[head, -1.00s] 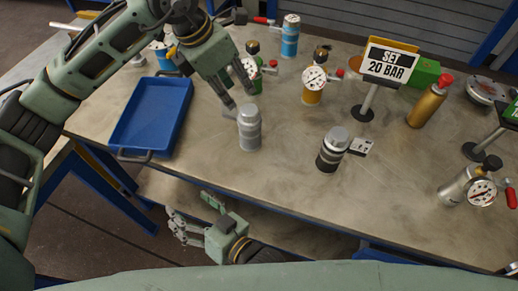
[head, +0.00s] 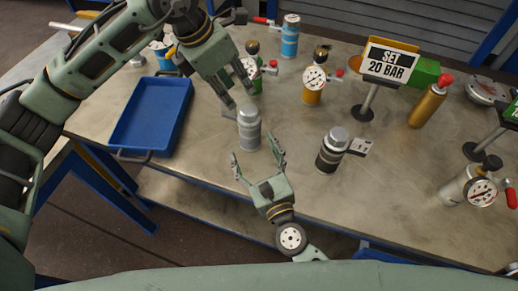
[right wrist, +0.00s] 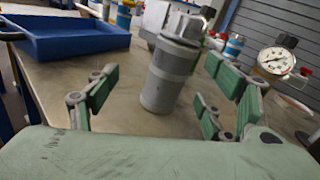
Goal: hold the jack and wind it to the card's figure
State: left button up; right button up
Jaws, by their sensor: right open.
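A grey cylinder with a capped top (head: 249,132), which looks like the jack, stands upright on the table; it also shows in the right wrist view (right wrist: 170,75). My left gripper (head: 238,97) is open, its fingertips just above and behind the cylinder's top; I cannot tell if they touch it. My right gripper (head: 256,155) is open and empty in front of the cylinder, fingers pointing toward it, with the cylinder seen between them in the right wrist view. The card (head: 388,62) reads "SET 20 BAR" on a stand at the back right.
A similar black-and-silver cylinder (head: 332,150) stands to the right beside a small tag (head: 361,147). A blue tray (head: 150,115) is on the left. Several vessels stand behind, including a yellow one with a gauge (head: 314,82). A silver gauged vessel (head: 463,188) stands far right.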

aim_at(253, 137)
jog(key=shift+w+d+m+h, duration=0.3)
jog(key=shift+d+m, duration=0.3)
jog(key=shift+m, duration=0.6)
jog(key=shift+w+f, duration=0.1)
jog(key=shift+w, duration=0.2)
jog(key=x, duration=0.7)
jog(key=shift+w, duration=0.15)
jog(key=shift+c, duration=0.3)
grip_shut()
jog(key=shift+a+f, duration=0.1)
